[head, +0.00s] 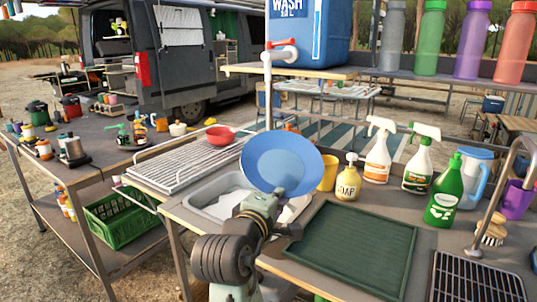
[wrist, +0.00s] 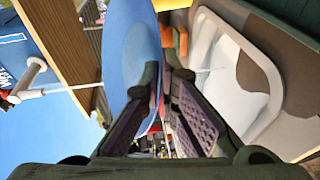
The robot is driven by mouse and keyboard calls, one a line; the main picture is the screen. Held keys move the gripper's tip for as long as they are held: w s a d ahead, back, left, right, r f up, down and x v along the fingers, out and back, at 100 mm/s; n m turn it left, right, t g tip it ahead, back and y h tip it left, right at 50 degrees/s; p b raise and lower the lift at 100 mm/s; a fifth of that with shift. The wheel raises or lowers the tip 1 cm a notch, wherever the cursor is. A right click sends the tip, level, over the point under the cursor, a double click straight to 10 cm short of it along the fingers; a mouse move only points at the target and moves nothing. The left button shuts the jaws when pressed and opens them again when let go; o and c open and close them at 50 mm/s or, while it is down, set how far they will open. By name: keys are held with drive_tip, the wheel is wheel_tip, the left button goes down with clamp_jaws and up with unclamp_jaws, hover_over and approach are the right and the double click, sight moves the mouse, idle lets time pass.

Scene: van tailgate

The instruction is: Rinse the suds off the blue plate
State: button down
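My gripper (head: 264,196) is shut on the rim of the blue plate (head: 280,160); in the wrist view the plate (wrist: 128,50) stands between the two fingers (wrist: 164,82). The plate is tilted steeply above the sink (head: 207,205). The face toward the head camera looks plain blue, with no clear suds; the other face is mostly hidden. A white tap with a red handle (head: 283,45) is behind and above the plate. A thin pale line, apparently water, runs down from it behind the plate. White patches show in the sink, also seen in the wrist view (wrist: 240,85).
A drying rack (head: 170,165) with a red pan (head: 220,135) is left of the sink. A yellow cup (head: 328,173), soap bottle (head: 348,180) and spray bottles (head: 378,155) stand right. A green draining tray (head: 350,250) lies empty in front. The blue water container (head: 310,30) is above.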

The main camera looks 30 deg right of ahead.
idle(0.3)
drive_tip(key=s+a+r+p, duration=0.1)
drive_tip(key=s+r+p, duration=0.2)
drive_tip(key=s+r, duration=0.1)
drive_tip(key=shift+s+a, duration=0.3)
drive_tip(key=shift+s, duration=0.1)
idle(0.9)
